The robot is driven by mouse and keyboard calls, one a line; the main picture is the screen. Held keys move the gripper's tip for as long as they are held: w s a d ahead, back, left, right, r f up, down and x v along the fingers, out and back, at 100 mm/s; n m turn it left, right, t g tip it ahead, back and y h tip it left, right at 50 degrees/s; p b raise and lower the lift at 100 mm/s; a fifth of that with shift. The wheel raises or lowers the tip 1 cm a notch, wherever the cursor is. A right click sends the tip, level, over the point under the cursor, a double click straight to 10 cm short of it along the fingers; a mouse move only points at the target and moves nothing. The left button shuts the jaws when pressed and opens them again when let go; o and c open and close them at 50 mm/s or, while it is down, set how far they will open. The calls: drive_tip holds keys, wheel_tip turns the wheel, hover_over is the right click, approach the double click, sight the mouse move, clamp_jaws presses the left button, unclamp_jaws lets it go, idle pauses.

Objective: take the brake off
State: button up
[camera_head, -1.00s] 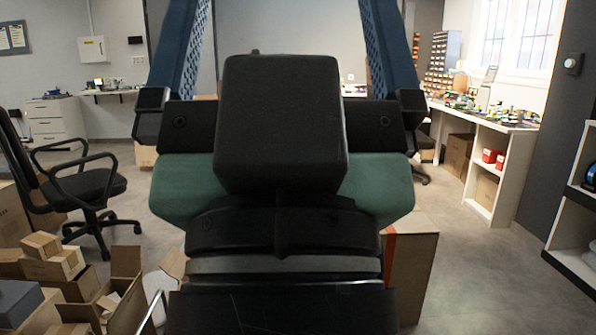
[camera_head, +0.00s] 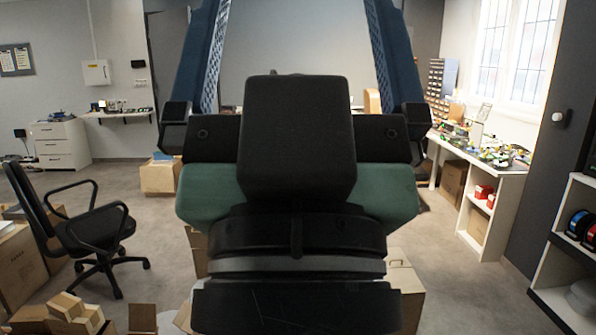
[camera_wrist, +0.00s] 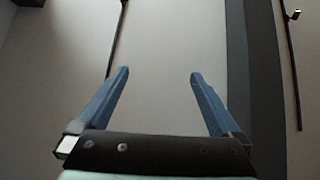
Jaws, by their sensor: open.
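My gripper (camera_head: 298,40) stands in front of the body camera with its two blue fingers apart and nothing between them. Its fingertips run out of the top of that view. The wrist view shows both fingertips, and the gripper (camera_wrist: 159,74) is open and empty there, facing a pale flat surface. I cannot make out any brake in either view. My wrist and gripper body hide the middle of the room.
An office chair (camera_head: 95,235) and cartons (camera_head: 75,312) stand at the left. A bench (camera_head: 490,165) runs along the right wall, with a shelf unit (camera_head: 560,235) nearer. Grey floor (camera_head: 150,205) is clear between chair and arm. The wrist view shows a dark vertical band (camera_wrist: 258,90).

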wheel_tip(320, 180, up, 6)
drive_tip(key=p, duration=0.4)
drive_tip(key=shift+r, duration=0.15)
